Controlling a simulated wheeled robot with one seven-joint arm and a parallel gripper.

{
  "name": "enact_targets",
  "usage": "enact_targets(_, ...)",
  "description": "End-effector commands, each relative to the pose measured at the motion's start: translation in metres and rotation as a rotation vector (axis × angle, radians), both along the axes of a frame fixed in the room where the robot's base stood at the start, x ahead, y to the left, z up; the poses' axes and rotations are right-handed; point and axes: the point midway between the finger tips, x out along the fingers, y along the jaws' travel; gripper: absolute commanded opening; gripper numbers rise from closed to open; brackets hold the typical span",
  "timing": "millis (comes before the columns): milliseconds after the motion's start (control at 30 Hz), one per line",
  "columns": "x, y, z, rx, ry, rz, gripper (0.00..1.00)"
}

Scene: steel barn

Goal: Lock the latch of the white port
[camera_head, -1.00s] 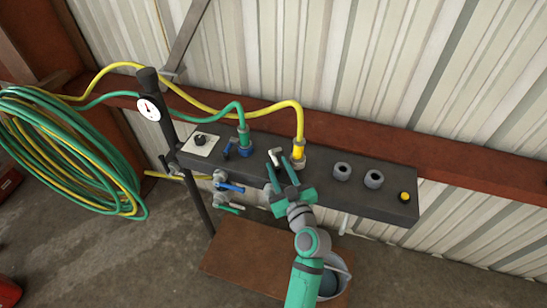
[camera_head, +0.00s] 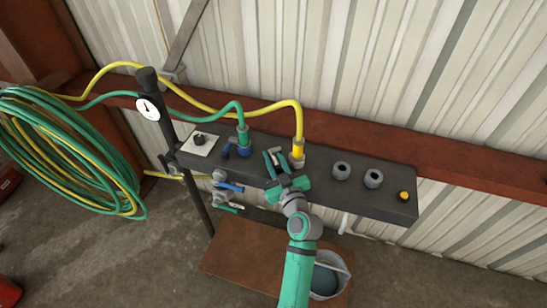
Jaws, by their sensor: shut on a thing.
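The white port (camera_head: 297,164) sits on the dark panel, with the yellow hose's connector (camera_head: 298,147) seated upright in it. My gripper (camera_head: 273,158) reaches in from the front, with its fingertips just left of the white port. Its fingers are close together, shut on the latch of the white port, which is mostly hidden between and behind them. I cannot tell the latch's exact angle.
To the left, a blue port (camera_head: 243,152) holds the green hose's connector. Two empty grey sockets (camera_head: 342,171) and a yellow button (camera_head: 404,195) are on the right. Blue-handled valves (camera_head: 229,186) hang at the front. A bucket (camera_head: 330,275) stands below.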

Motion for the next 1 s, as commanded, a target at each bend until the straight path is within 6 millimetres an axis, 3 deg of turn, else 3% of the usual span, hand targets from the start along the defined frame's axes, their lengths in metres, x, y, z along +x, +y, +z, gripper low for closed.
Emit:
enact_targets(367, 0.001, -0.003, 0.001, -0.002, -0.002, -0.064, 0.0)
enact_targets(1000, 0.002, -0.012, 0.002, -0.002, -0.004, -0.322, 0.0)
